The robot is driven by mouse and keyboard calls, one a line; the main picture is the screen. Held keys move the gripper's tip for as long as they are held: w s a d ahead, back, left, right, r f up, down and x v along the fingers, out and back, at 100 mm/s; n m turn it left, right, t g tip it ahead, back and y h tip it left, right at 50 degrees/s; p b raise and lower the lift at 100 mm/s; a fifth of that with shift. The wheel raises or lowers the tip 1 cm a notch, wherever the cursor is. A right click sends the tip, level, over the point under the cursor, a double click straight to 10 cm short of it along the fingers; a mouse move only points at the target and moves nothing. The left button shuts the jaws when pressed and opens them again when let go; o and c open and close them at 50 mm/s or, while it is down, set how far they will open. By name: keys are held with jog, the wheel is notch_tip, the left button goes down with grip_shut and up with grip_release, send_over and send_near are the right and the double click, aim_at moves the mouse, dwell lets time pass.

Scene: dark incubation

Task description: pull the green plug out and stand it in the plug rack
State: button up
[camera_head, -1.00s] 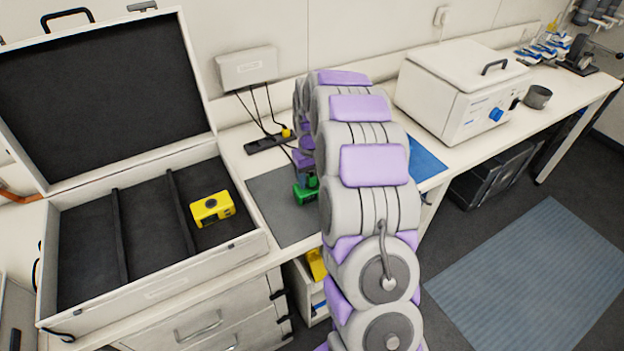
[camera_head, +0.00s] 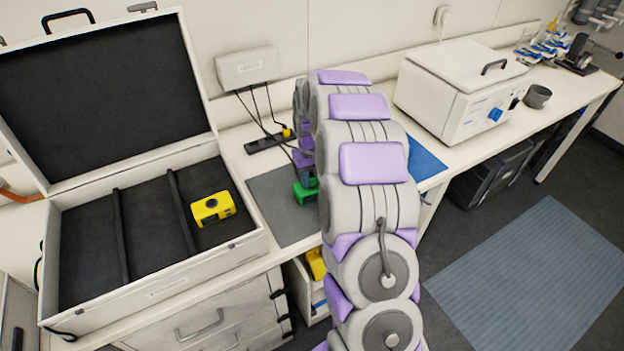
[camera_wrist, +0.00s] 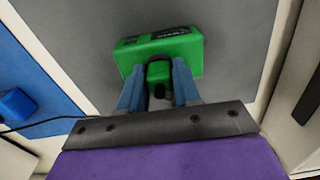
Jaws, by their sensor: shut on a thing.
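A green box-shaped device (camera_head: 305,193) lies on the grey mat (camera_head: 280,208), partly hidden behind my arm in the head view. The wrist view shows the device (camera_wrist: 187,52) ahead of my gripper (camera_wrist: 159,78). The green plug (camera_wrist: 159,71) is between the two blue fingers, which are shut on it. The plug is at the near side of the device; I cannot tell how deep it sits. A black rack strip (camera_head: 262,145) lies behind the grey mat, with a yellow plug (camera_head: 287,133) at its right end.
An open case (camera_head: 150,290) stands at the left with a yellow device (camera_head: 212,208) inside. A white wall box (camera_head: 246,67) has several cables hanging to the bench. A blue mat (camera_head: 427,162) and a white incubator-like box (camera_head: 440,110) are to the right.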

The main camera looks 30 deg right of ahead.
aim_at(311, 173)
grip_shut()
jog(key=shift+r, duration=0.15)
jog(key=shift+r+p, duration=1.45)
jog(key=shift+r, duration=1.4)
